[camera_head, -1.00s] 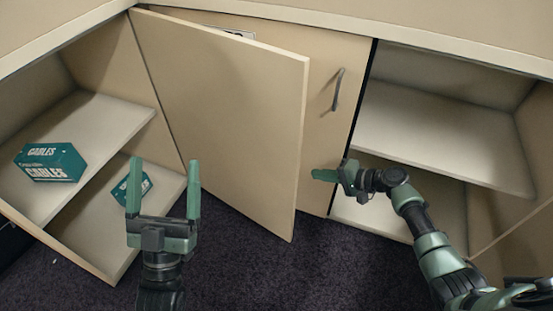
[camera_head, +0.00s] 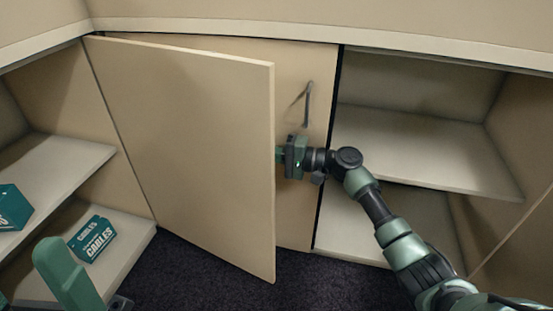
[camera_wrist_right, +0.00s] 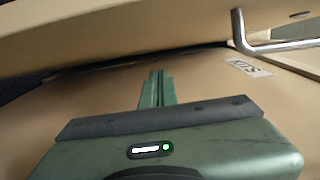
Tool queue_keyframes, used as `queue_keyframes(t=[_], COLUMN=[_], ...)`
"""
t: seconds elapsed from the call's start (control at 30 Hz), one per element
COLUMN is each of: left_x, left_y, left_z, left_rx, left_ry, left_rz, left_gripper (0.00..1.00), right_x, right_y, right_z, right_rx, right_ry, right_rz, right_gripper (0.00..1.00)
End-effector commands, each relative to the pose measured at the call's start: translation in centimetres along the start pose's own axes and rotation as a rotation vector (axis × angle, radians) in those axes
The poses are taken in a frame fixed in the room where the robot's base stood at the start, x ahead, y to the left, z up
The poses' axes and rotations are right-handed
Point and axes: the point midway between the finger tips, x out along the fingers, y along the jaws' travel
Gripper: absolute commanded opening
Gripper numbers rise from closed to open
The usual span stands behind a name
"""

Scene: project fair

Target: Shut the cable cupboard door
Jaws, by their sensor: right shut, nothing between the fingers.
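The cable cupboard door (camera_head: 185,150) is a plain beige panel hinged at its left edge. It stands swung open to the right, partly covering a closed door (camera_head: 300,205) with a bar handle (camera_head: 308,103). My right gripper (camera_head: 279,155) is at the open door's free edge, between the two doors, fingertips partly hidden behind that edge. In the right wrist view its fingers (camera_wrist_right: 157,88) are together and empty, between the open door (camera_wrist_right: 100,30), which bears a metal handle (camera_wrist_right: 262,42), and the labelled closed door (camera_wrist_right: 215,95). My left gripper (camera_head: 68,275) is cut off at lower left.
The left cupboard has a shelf (camera_head: 65,155) and teal cable boxes (camera_head: 92,238) inside. At right is an open cupboard with an empty shelf (camera_head: 420,150). Dark carpet (camera_head: 200,275) lies clear below the open door.

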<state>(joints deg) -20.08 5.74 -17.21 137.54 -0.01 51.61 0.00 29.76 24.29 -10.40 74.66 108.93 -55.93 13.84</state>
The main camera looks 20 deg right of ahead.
Motion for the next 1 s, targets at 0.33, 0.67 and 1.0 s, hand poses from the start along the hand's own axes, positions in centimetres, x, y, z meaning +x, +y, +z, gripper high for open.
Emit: queue_keyframes(t=[0.33,0.67,1.0], left_x=[-0.5,-0.4,0.3], left_y=[0.0,0.0,0.0], left_z=[0.2,0.2,0.0], left_rx=[0.000,0.000,0.000], left_ry=[-0.003,0.002,0.008], left_rz=[0.000,0.002,0.004], left_gripper=[0.85,0.85,0.85], right_x=[1.3,1.4,1.8], right_y=[0.1,0.1,0.0], right_z=[3.5,3.9,4.4], right_rx=[0.001,0.001,0.002], right_ry=[0.001,0.001,0.007], right_rz=[0.002,0.001,0.002], right_gripper=[0.00,0.00,0.00])
